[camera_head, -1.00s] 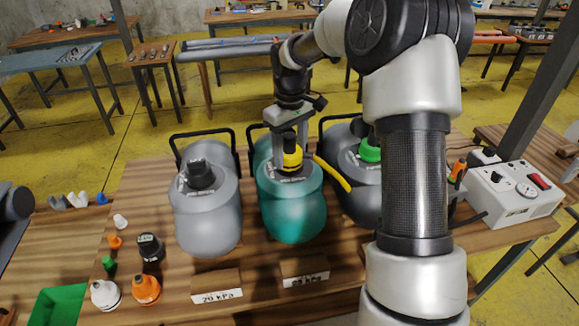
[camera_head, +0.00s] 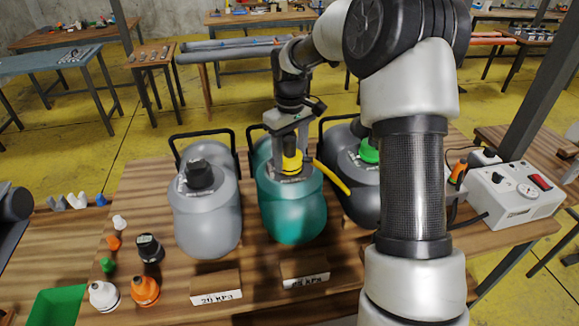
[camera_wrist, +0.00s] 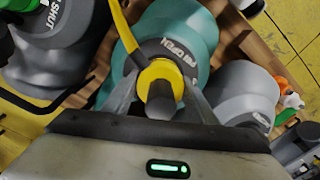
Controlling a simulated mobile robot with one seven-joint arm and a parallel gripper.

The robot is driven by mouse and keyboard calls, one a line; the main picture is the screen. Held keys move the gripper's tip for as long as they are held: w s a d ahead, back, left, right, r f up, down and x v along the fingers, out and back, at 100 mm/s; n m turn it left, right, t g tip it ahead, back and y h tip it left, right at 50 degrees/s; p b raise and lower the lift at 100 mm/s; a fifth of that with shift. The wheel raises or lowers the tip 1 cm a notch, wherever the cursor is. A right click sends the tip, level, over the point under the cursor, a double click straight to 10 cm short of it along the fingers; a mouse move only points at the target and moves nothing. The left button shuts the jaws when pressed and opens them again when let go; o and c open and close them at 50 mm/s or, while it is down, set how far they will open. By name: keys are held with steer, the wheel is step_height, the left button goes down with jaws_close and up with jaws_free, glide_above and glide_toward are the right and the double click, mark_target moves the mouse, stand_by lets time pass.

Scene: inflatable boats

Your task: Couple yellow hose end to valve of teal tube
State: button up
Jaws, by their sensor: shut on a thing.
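The teal tube (camera_head: 292,212) stands upright in the middle of the bench. It also shows in the wrist view (camera_wrist: 196,28). The yellow hose end (camera_head: 292,160) is on top of the tube, at its valve, with the yellow hose (camera_head: 333,178) running off to the right. My gripper (camera_head: 290,150) is above the tube, pointing down, shut on the yellow hose end. In the wrist view the hose end (camera_wrist: 160,72) is between my fingers, beside a dark label reading "OPEN" (camera_wrist: 180,55). The valve is mostly hidden beneath it, so I cannot tell whether they are locked together.
A grey tube (camera_head: 205,215) with a black cap is at left. A darker grey tube (camera_head: 350,190) with a green fitting is at right. Loose adapters (camera_head: 145,290) lie front left, by a green tray (camera_head: 55,305). A white pump box (camera_head: 517,195) sits at right. Label blocks (camera_head: 215,287) stand in front.

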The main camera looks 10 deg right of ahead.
steer(key=m, duration=0.3)
steer(key=shift+m, duration=0.3)
steer(key=shift+a+m, duration=0.1)
steer(key=shift+m, duration=1.9)
steer(key=m, duration=0.4)
steer(key=o, duration=1.2)
step_height(320, 180, up, 18)
steer(key=shift+f+p, duration=0.25)
steer(key=shift+p, duration=0.1)
